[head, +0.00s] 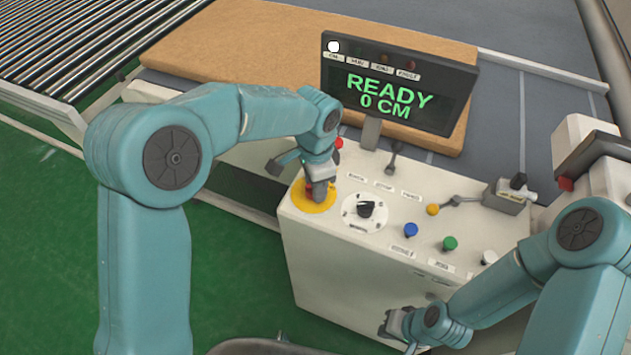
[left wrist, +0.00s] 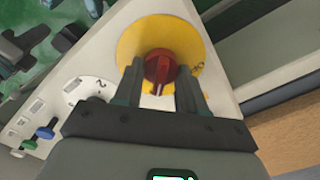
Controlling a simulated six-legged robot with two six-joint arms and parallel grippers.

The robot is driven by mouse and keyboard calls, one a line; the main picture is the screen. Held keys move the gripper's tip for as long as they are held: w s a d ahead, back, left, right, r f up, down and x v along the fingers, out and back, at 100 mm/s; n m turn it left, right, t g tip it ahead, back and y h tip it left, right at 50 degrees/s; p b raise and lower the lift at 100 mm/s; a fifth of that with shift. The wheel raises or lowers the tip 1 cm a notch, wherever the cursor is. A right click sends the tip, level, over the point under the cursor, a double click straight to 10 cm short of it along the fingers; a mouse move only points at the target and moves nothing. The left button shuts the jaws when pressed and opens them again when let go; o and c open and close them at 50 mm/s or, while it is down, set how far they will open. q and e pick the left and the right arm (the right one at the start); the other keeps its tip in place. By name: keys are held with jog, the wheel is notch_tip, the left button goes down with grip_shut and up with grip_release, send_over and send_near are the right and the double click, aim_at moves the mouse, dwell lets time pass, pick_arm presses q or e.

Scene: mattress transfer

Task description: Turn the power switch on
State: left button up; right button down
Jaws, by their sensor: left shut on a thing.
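The power switch is a red rotary knob (left wrist: 160,67) on a round yellow plate (head: 300,198) at the top left corner of a white control box (head: 335,262). In the left wrist view the yellow plate (left wrist: 133,40) surrounds the knob. My left gripper (head: 316,188) reaches down over the plate and is shut on the red knob, one finger on each side. In the head view the gripper hides most of the knob. My right gripper (head: 398,322) is low, in front of the box, away from the switch; its fingers are too small to read.
A display (head: 395,92) above the box reads "READY 0 CM". A black selector dial (head: 365,209) sits right of the switch, with blue (head: 411,230), green (head: 450,243) and white (head: 489,257) buttons beyond. A mattress (head: 260,45) and rollers (head: 75,40) lie behind.

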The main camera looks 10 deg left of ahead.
pick_arm(q)
jog(key=shift+w+r, duration=0.1)
jog(key=o, duration=1)
notch_tip(320, 180, up, 16)
jog(key=shift+r, duration=0.15)
dwell(0.3)
